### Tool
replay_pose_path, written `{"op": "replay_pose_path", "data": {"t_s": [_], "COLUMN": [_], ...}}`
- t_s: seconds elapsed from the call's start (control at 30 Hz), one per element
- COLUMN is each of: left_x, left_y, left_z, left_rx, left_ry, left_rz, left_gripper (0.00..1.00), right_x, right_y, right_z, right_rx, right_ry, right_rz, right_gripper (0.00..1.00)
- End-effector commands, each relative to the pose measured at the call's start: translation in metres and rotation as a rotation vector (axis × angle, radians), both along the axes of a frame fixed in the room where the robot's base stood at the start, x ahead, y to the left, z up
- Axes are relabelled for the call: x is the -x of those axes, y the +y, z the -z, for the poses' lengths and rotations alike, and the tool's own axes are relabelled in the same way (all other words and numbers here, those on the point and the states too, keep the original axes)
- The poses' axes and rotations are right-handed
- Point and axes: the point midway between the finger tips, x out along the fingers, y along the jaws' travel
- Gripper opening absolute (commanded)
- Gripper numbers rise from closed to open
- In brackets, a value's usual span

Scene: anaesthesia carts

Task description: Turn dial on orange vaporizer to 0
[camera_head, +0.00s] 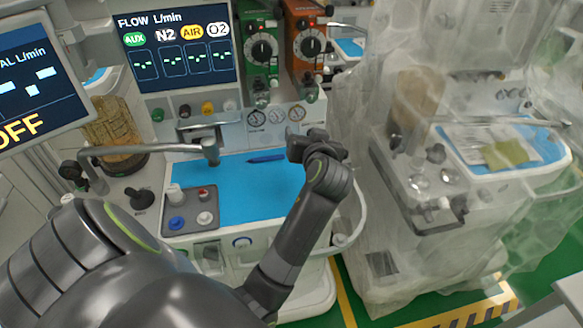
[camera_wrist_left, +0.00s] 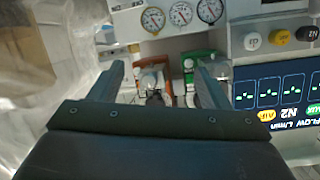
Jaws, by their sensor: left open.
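The orange vaporizer (camera_head: 297,22) stands at the top of the cart in the head view, right of the green vaporizer (camera_head: 248,20). Its round black-and-white dial (camera_head: 310,45) faces front; I cannot read its setting. In the left wrist view, turned upside down, part of the orange vaporizer (camera_wrist_left: 167,82) shows between my fingers, with the green vaporizer (camera_wrist_left: 190,62) beside it. My left gripper (camera_head: 305,140) is below and in front of the dial, over the blue work surface, apart from it. In the left wrist view the left gripper (camera_wrist_left: 160,75) has its fingers spread and empty. My right gripper is out of view.
Gauges (camera_head: 277,116) sit on the panel below the vaporizers. A blue pen (camera_head: 266,158) and a grey tray (camera_head: 190,212) with small items lie on the blue work surface (camera_head: 235,180). A plastic-draped cart (camera_head: 440,130) stands close on the right. A flow screen (camera_head: 178,45) is left.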

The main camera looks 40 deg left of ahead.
Motion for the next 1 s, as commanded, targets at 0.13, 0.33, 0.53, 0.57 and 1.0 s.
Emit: {"op": "replay_pose_path", "data": {"t_s": [0.13,0.33,0.53,0.57,1.0], "left_x": [0.017,0.037,0.048,0.049,0.050], "left_y": [0.005,0.008,0.009,0.009,0.009], "left_z": [0.026,0.052,0.065,0.067,0.068], "left_rx": [0.031,0.068,0.087,0.089,0.092], "left_ry": [0.063,0.133,0.172,0.174,0.179], "left_rz": [0.020,0.047,0.062,0.063,0.066], "left_gripper": [0.70,0.70,0.70,0.70,0.70], "right_x": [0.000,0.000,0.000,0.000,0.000], "right_y": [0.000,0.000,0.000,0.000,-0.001], "right_z": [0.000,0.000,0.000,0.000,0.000], "right_rx": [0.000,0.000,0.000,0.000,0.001], "right_ry": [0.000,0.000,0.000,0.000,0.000], "right_rz": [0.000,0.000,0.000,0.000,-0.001], "right_gripper": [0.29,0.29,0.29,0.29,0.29]}}
